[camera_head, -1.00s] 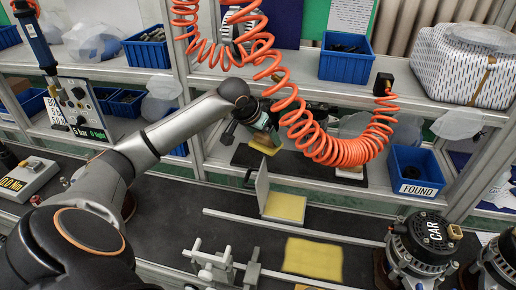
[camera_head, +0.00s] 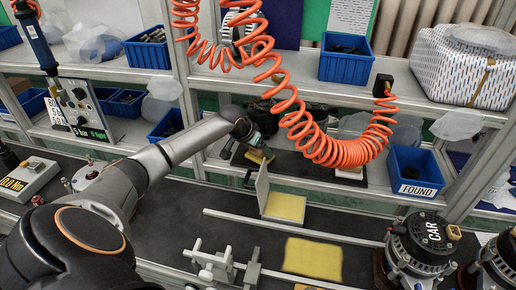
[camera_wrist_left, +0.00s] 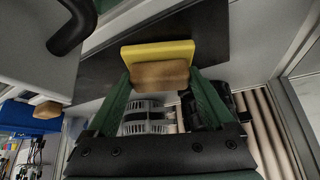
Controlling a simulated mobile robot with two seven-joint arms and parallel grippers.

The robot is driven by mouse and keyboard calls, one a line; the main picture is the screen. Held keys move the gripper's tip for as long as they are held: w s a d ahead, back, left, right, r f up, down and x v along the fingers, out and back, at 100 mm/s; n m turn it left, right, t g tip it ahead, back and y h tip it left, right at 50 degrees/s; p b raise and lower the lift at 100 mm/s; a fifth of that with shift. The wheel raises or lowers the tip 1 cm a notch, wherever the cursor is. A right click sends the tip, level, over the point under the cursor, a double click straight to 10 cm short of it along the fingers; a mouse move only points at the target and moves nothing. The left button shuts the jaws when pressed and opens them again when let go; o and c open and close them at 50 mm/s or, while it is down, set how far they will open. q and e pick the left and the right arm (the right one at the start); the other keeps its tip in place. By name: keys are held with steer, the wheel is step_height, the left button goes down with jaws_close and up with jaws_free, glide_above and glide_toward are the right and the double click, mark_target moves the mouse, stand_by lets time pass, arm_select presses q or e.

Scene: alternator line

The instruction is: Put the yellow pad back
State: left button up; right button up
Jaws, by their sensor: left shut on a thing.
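My left gripper (camera_head: 254,148) is at the shelf behind the bench, over a dark mat (camera_head: 300,170). It is shut on a yellow pad (camera_head: 258,157), which is partly hidden in the head view. In the left wrist view, the green fingers of the gripper (camera_wrist_left: 160,85) close on the pad's brown block, and the yellow face (camera_wrist_left: 158,51) is at its far side, close to a dark flat surface. I cannot tell whether the pad touches it. My right gripper is not in view.
A white angled plate with a yellow face (camera_head: 285,207) stands just in front of the gripper. Another yellow sheet (camera_head: 313,259) lies on the bench. Orange coiled hose (camera_head: 340,150) hangs at the right. A blue FOUND bin (camera_head: 414,172) and alternators (camera_head: 420,245) are further right.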

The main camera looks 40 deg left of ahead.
arm_select(q)
steer(key=shift+f, duration=0.15)
steer(key=o, duration=0.9)
steer(key=shift+s+r, duration=0.1)
steer(key=shift+r, duration=0.25)
steer(key=v, duration=1.1)
steer(key=shift+s+d+r, duration=0.1)
steer(key=shift+d+r, duration=0.05)
steer(key=shift+r, duration=0.15)
